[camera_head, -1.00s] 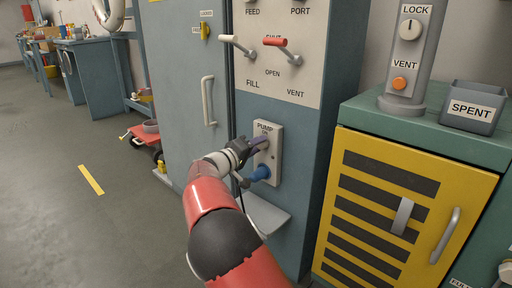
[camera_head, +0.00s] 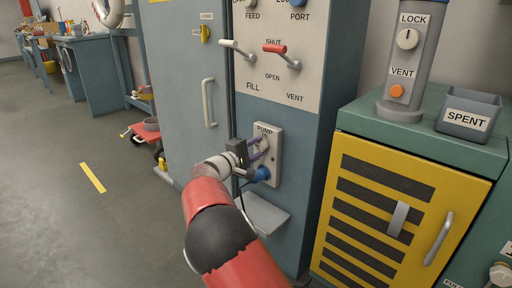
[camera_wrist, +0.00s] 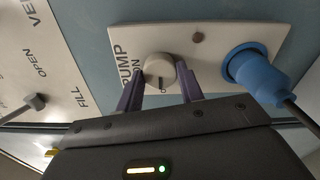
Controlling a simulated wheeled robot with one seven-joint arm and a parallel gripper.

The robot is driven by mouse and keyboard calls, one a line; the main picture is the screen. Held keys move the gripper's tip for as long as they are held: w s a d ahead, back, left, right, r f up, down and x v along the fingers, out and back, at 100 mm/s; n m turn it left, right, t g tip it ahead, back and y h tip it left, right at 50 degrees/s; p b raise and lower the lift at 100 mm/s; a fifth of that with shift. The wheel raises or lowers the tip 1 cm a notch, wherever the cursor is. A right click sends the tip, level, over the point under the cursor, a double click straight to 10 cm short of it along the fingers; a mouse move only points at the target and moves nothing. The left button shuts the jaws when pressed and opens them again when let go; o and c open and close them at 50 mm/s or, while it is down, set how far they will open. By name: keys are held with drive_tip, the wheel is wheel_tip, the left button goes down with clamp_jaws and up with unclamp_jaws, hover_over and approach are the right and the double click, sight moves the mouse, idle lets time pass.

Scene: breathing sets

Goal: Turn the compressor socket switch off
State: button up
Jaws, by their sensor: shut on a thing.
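The PUMP socket plate (camera_head: 275,153) is a pale panel on the blue-grey cabinet, and it also shows in the wrist view (camera_wrist: 225,45). Its round off-white switch knob (camera_wrist: 159,70) sits between the two purple fingers of my gripper (camera_wrist: 160,80), which is shut on it. The word ON shows beside the knob; other marks there are hard to read. A blue plug (camera_wrist: 258,72) with a dark cable is in the socket next to the knob. In the head view my gripper (camera_head: 258,150) is at the plate, just above the blue plug (camera_head: 262,174), and hides part of the knob.
Above are a white-handled FILL lever (camera_head: 238,50) and a red-handled VENT lever (camera_head: 282,51). A small grey shelf (camera_head: 262,212) juts out below the plate. The yellow-fronted cabinet (camera_head: 350,220) stands to the right, with a SPENT bin (camera_head: 468,115) on top. Floor to the left is open.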

idle(0.5)
drive_tip(key=o, duration=1)
drive_tip(key=v, duration=0.7)
drive_tip(key=shift+s+a, duration=0.3)
